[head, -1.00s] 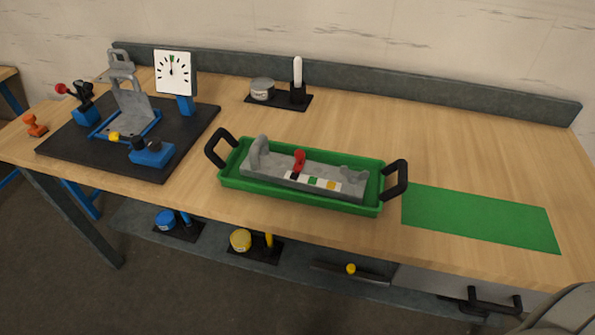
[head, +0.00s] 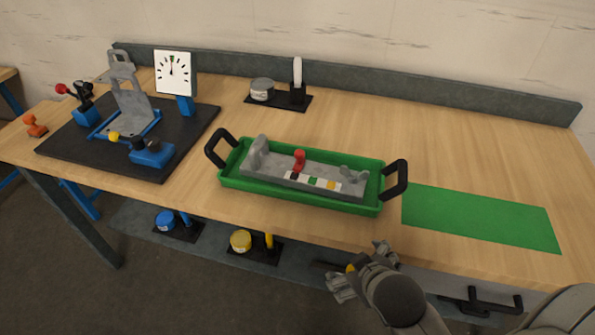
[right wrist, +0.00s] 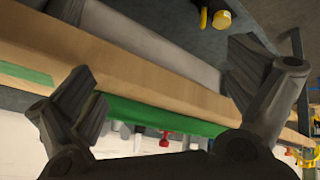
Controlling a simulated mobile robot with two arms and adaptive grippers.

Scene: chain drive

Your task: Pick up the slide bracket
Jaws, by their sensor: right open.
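On the lower shelf, a dark flat bar with a yellow knob (head: 351,268) lies below the table's front edge, mostly hidden behind my right gripper in the head view. In the right wrist view a yellow knob (right wrist: 221,19) with a black part shows near the top. A grey bracket-shaped part (head: 262,174) with a red knob lies in the green tray on the table. Which of these is the slide bracket I cannot tell for sure. My right gripper (head: 363,270) is open, in front of the table edge, with nothing seen between its fingers (right wrist: 170,95). My left gripper is out of view.
The green tray (head: 232,183) has black handles. A green mat (head: 480,218) lies bare at the right. A dark board (head: 80,155) with a gauge (head: 174,72) stands at the left. A blue part (head: 166,221) and a yellow one (head: 240,241) sit on the shelf.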

